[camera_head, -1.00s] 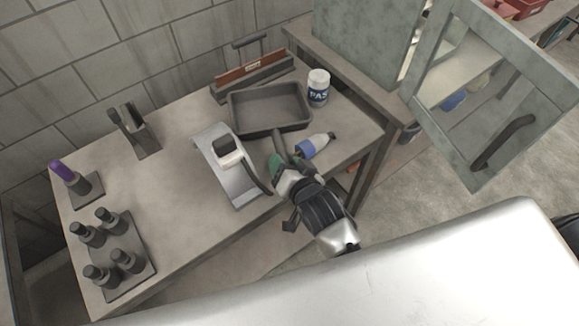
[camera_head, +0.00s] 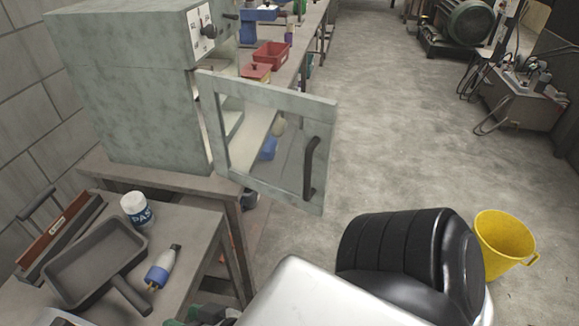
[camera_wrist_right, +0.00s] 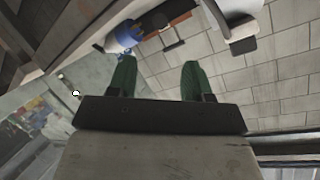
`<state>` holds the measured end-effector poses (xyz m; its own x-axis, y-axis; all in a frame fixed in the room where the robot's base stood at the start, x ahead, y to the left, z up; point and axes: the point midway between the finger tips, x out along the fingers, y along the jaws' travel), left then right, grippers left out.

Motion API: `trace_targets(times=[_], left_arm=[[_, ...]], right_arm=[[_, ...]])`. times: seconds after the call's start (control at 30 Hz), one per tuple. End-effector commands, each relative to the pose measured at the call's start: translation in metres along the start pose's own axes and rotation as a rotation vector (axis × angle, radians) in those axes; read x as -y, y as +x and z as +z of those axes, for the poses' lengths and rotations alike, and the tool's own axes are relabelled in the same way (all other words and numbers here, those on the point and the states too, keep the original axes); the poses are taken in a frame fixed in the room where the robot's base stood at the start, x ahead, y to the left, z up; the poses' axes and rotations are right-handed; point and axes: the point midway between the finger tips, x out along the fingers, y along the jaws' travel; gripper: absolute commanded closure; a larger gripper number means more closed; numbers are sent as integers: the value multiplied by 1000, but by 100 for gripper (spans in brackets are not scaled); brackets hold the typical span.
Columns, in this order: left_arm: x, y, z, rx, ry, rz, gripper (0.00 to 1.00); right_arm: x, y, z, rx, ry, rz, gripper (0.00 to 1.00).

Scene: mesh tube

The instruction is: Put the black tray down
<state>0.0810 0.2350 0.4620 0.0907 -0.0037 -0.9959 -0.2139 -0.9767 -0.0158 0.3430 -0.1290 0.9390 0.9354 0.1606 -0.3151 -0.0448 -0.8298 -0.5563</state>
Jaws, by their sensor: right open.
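The black tray (camera_head: 95,262), a shallow rectangular pan with a handle (camera_head: 130,295), rests on the workbench (camera_head: 190,232) at the lower left of the head view. No gripper touches it. My right gripper shows at the bottom edge of the head view only as a green part, to the right of and apart from the handle. In the right wrist view its two green fingers (camera_wrist_right: 157,78) are spread apart with nothing between them. I cannot make out the tray in the wrist view. My left gripper is not in view.
A white jar (camera_head: 137,208) and a blue-and-white bottle (camera_head: 162,268) stand or lie close right of the tray. A long brown-red box (camera_head: 62,235) is behind it. A grey cabinet's open glass door (camera_head: 268,140) juts out. A yellow bucket (camera_head: 503,245) stands on the floor.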

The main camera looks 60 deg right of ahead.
Motion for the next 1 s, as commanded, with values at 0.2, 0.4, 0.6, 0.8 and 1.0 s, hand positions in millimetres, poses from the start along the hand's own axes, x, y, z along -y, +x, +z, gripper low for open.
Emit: trace_targets(times=[0.2,0.4,0.6,0.8,1.0], left_arm=[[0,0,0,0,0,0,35],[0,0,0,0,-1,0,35],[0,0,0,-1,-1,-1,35],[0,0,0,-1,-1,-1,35],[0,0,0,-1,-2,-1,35]], right_arm=[[-18,15,33,66,-47,27,50],[-95,44,150,308,-213,118,50],[-196,30,267,590,-382,210,50],[-293,-28,352,870,-514,290,50],[-350,-89,392,1064,-583,335,50]])
